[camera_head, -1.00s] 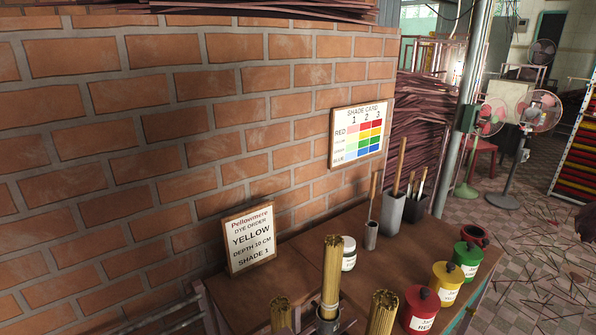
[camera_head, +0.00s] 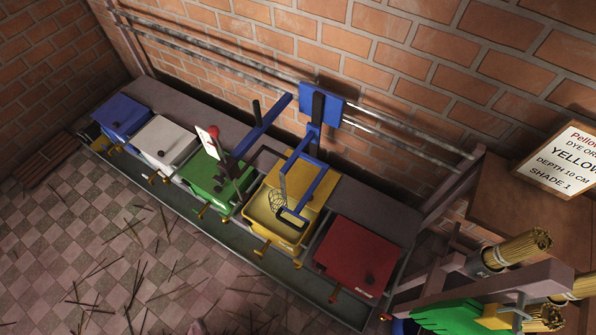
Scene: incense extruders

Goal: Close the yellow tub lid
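The yellow tub (camera_head: 262,230) stands in a row of tubs along the foot of the brick wall, between the green and red tubs. Its top is open at the front. A yellow panel that looks like its lid (camera_head: 313,194) stands raised behind the opening. A blue frame (camera_head: 327,188) crosses in front of the panel and reaches over the opening. My gripper is not recognisable in this view.
Blue (camera_head: 124,115), white (camera_head: 165,141), green (camera_head: 213,178) and red (camera_head: 357,255) tubs have closed tops. A blue carriage (camera_head: 322,95) sits on wall rails above. A rack and table with incense bundles (camera_head: 517,249) crowd the lower right. Checkered floor (camera_head: 110,235) with scattered sticks is in front.

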